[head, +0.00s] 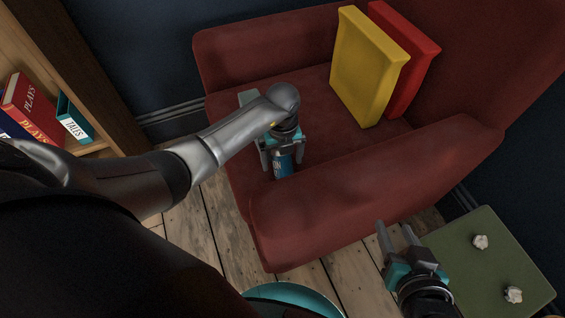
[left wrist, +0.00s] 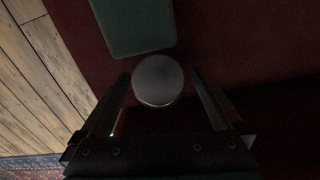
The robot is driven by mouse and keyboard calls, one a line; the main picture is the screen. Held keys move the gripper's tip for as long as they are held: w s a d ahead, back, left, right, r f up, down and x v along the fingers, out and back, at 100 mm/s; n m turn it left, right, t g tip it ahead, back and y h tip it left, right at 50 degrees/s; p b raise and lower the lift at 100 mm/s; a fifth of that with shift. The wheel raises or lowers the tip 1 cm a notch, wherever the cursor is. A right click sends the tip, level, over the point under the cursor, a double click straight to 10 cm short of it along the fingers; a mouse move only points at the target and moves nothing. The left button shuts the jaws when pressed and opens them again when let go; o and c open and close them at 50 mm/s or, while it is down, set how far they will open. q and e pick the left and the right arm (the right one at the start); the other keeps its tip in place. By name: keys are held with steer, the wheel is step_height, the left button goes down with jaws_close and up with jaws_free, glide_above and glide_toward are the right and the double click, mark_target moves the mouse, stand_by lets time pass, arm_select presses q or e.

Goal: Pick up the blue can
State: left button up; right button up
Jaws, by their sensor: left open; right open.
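The blue can (head: 283,165) stands on the seat of a red armchair, with my left gripper right above and around it in the head view. In the left wrist view the can's round grey top (left wrist: 158,81) lies between the tips of the two fingers. My left gripper (head: 283,158) is open, with a finger on each side of the can; I cannot tell whether either finger touches it. My right gripper (head: 395,236) is open and empty, outside the chair's near armrest.
The red armchair (head: 335,205) has raised armrests. A green flat thing (left wrist: 135,22) lies beside the can. A green table (head: 490,245) holds two crumpled white pieces. A bookshelf (head: 125,125) is at left.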

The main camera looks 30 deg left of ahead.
arm_select(q)
steer(key=c, duration=1.4)
steer(key=shift+r, duration=0.1)
